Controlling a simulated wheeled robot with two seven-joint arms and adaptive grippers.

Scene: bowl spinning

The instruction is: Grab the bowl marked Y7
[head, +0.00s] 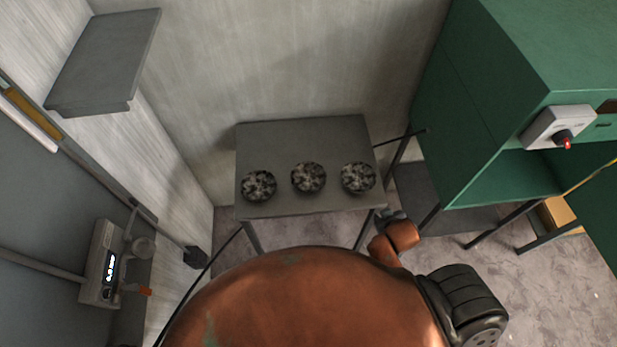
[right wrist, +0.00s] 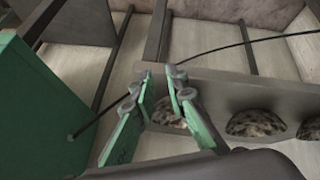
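Three dark speckled bowls stand in a row on a small grey table (head: 300,140): a left bowl (head: 258,186), a middle bowl (head: 308,177) and a right bowl (head: 358,178). I can read no Y7 mark on any of them. My right gripper (head: 390,217) is small and dark at the table's front right corner, apart from the bowls. In the right wrist view its green fingers (right wrist: 159,72) stand apart with nothing between the tips. That view looks inverted, with one bowl (right wrist: 166,114) partly hidden behind the fingers. My left gripper is not in view.
A green cabinet (head: 480,110) with a grey control box (head: 558,128) stands right of the table. A grey wall shelf (head: 105,60) hangs at the upper left. A wall device (head: 103,265) is at the lower left. The table's back half is clear.

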